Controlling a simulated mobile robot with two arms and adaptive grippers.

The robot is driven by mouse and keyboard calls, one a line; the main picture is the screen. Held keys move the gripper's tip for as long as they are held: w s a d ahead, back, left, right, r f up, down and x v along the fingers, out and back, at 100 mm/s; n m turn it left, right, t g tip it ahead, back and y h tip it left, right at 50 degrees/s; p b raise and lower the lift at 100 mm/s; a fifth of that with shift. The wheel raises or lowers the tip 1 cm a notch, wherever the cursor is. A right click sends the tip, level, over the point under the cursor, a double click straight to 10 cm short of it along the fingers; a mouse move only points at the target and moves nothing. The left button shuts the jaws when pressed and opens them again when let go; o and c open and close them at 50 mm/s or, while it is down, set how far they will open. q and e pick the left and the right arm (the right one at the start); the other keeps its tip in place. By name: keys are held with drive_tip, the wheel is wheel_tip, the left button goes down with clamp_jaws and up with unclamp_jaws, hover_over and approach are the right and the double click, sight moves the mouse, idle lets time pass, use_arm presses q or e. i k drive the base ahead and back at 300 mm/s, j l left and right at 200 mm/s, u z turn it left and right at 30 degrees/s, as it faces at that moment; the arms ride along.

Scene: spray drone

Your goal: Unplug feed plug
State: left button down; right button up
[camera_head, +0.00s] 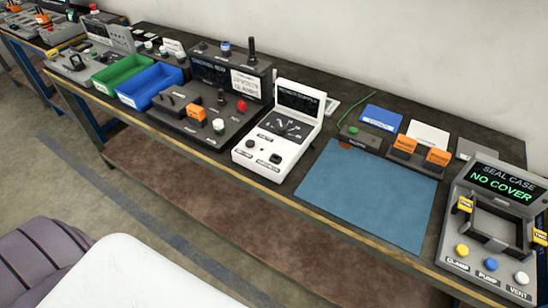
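Neither of my grippers shows in the head view. I cannot tell which thing is the feed plug, as the small labels are unreadable. Two orange blocks, one at left (405,145) and one at right (438,157), sit on a dark strip (375,148) behind the blue mat. A green button or knob (352,130) and a thin green line are at the strip's left end. Another orange block (196,113) sits on the black control unit (180,123), near a red knob (241,106) and a pale green-white knob (218,125).
A white meter device (283,128) stands at the bench's middle. The blue mat (365,195) is bare. A grey seal case (495,225) reading "NO COVER" stands at right. Green (122,62) and blue (150,76) bins stand at left.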

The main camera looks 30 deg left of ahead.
sight(241, 105)
drive_tip(key=i+j, duration=0.1)
drive_tip(key=j, duration=0.55)
drive_tip(key=i+j, duration=0.1)
drive_tip(key=j, duration=0.5)
drive_tip(key=i+j+z, duration=0.1)
drive_tip(key=j, duration=0.55)
